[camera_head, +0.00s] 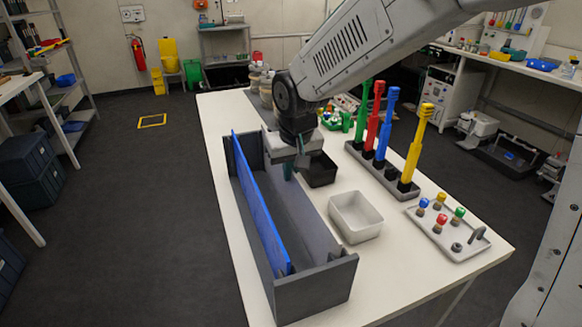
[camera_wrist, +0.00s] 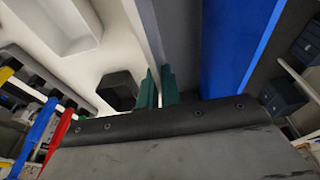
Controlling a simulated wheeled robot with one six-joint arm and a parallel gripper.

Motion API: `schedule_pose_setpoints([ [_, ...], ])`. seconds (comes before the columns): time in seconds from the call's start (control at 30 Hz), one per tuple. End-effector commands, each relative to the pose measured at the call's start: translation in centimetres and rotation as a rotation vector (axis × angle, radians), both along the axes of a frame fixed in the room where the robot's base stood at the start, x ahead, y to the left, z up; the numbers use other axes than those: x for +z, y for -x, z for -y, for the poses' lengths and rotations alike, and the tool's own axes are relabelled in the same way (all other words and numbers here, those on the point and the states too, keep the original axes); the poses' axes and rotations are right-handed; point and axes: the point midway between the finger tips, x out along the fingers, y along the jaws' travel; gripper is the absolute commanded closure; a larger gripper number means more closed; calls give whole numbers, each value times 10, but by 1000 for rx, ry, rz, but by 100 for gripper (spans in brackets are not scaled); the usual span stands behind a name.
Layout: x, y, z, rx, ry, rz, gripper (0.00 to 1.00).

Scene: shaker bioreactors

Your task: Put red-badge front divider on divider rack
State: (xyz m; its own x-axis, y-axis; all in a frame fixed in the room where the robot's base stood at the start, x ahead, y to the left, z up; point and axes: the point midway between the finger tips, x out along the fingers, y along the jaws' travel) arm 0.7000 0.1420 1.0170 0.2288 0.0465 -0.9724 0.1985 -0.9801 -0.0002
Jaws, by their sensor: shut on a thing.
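The divider rack (camera_head: 315,290) is a long dark grey trough on the white table, with upright end walls. A blue divider (camera_head: 260,205) stands lengthwise in it, leaning slightly; it also shows in the wrist view (camera_wrist: 238,45). A thin grey panel (camera_head: 312,222) stands along the rack's right side and shows in the wrist view (camera_wrist: 151,35). My gripper (camera_head: 288,172) is over the rack's far part. In the wrist view its green fingers (camera_wrist: 158,88) are shut on the grey panel's edge. I see no red badge, so I cannot confirm which divider this is.
A white bin (camera_head: 356,217) and a black bin (camera_head: 318,170) stand right of the rack. Further right are a holder with several coloured tall tools (camera_head: 385,140) and a tray with coloured knobs (camera_head: 448,232). Open floor lies left of the table.

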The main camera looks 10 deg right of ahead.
Motion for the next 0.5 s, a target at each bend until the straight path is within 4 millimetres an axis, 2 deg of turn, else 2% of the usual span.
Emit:
schedule_pose_setpoints([
  [0.03, 0, 0, 0, 0, 0, 1, 86],
  [0.1, 0, 0, 0, 0, 0, 1, 69],
  [0.37, 0, 0, 0, 0, 0, 0, 69],
  [0.5, 11, 2, 0, 0, -1, 3, 69],
])
